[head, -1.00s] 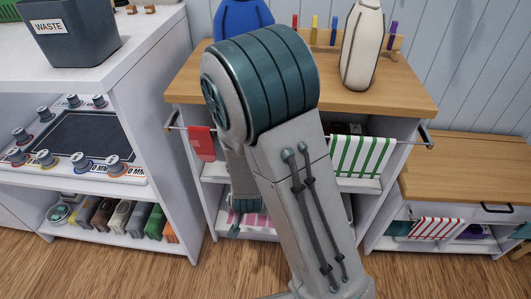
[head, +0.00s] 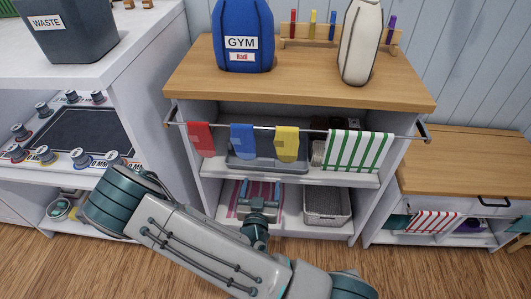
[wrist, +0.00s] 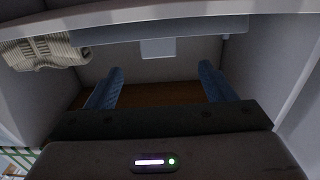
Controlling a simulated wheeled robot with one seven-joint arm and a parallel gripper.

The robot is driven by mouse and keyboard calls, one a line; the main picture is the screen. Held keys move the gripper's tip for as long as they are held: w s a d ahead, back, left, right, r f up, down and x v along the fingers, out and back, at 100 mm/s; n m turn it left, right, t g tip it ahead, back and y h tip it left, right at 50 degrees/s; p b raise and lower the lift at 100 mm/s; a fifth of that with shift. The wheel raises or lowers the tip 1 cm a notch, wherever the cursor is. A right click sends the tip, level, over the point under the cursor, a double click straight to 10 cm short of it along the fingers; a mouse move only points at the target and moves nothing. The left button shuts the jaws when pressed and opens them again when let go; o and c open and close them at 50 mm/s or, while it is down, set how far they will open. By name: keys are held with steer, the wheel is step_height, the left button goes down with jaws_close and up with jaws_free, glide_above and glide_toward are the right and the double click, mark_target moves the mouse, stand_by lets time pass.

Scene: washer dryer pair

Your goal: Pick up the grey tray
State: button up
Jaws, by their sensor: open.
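The grey tray (head: 268,163) lies on the middle shelf of the cabinet, partly hidden behind hanging blue and yellow cloths. My gripper (head: 260,188) is open and empty, in front of the cabinet and lower in the picture than the tray. In the wrist view my two blue fingers (wrist: 162,72) stand apart with nothing between them. A grey-blue strip across the top of that view looks like the tray (wrist: 190,30), beyond the fingertips. I cannot tell the exact gap.
Red (head: 201,139), blue (head: 242,138) and yellow (head: 287,143) cloths and a green-striped towel (head: 358,152) hang from a front rail. A grey basket (head: 327,204) stands on the lower shelf. A blue gym bag (head: 243,35) stands on top. The floor in front is clear right of my arm.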

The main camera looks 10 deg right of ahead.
mark_target(265, 164)
steer(key=b+x, duration=0.3)
steer(key=x, duration=0.4)
steer(key=shift+f+b, duration=0.1)
steer(key=shift+b, duration=0.3)
steer(key=shift+d+b+x, duration=0.2)
steer(key=shift+b+x, duration=0.75)
steer(key=shift+x, duration=2)
steer(key=c, duration=1.3)
steer(key=shift+s+r, duration=0.1)
steer(key=shift+r, duration=0.15)
